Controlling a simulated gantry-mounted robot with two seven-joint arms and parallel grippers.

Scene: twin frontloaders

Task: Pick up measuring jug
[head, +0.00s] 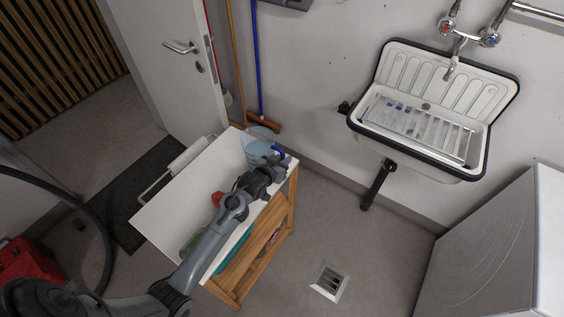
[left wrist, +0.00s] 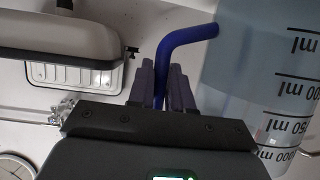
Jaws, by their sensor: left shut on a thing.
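The measuring jug (head: 256,150) is translucent pale blue with a darker blue handle. In the head view it is at the far end of the white trolley top (head: 180,200), partly hidden by my left arm. I cannot tell whether its base touches the trolley. My left gripper (head: 280,162) is at the handle side of the jug. In the left wrist view the fingers of my left gripper (left wrist: 160,88) are shut on the blue handle (left wrist: 188,38). The jug body (left wrist: 262,75), with black volume marks, is to the right. My right gripper is not in view.
A red object (head: 216,198) is beside my left arm on the trolley, and a green item (head: 192,243) is near its front edge. A wall sink (head: 370,125) with a rack is at the right. A broom (head: 260,70) leans behind the trolley.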

